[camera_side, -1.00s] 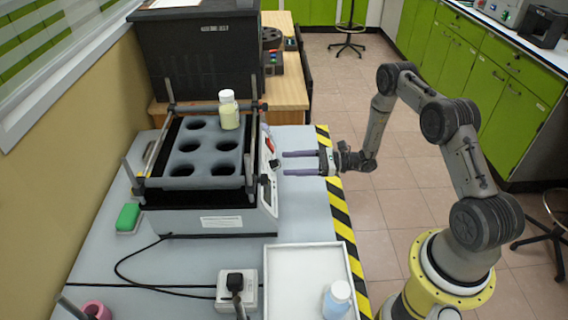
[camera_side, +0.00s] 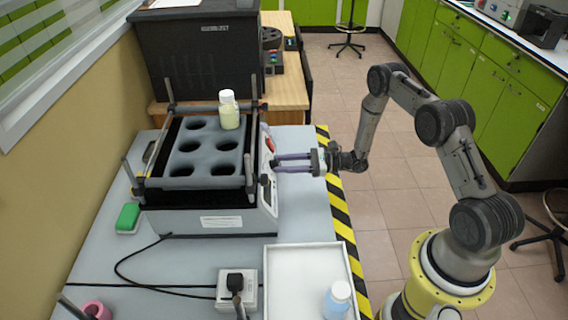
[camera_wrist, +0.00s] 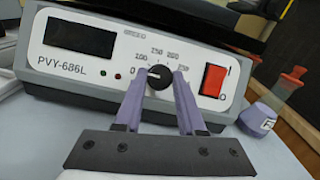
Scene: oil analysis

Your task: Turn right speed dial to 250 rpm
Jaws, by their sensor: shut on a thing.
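The black speed dial (camera_wrist: 159,77) is on the shaker's front panel, among printed numbers from 0 to 250. Its pointer is too small to read surely. My gripper (camera_wrist: 160,78) has its two purple fingers on either side of the dial, shut on it. The shaker (camera_side: 222,222) holds a grey rack with several round holes and one capped bottle (camera_side: 229,112). The display (camera_wrist: 79,36) is dark.
A red switch (camera_wrist: 213,80) is right of the dial. A flask (camera_wrist: 262,115) with liquid stands beyond the shaker's right end. A black cable lies across the table.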

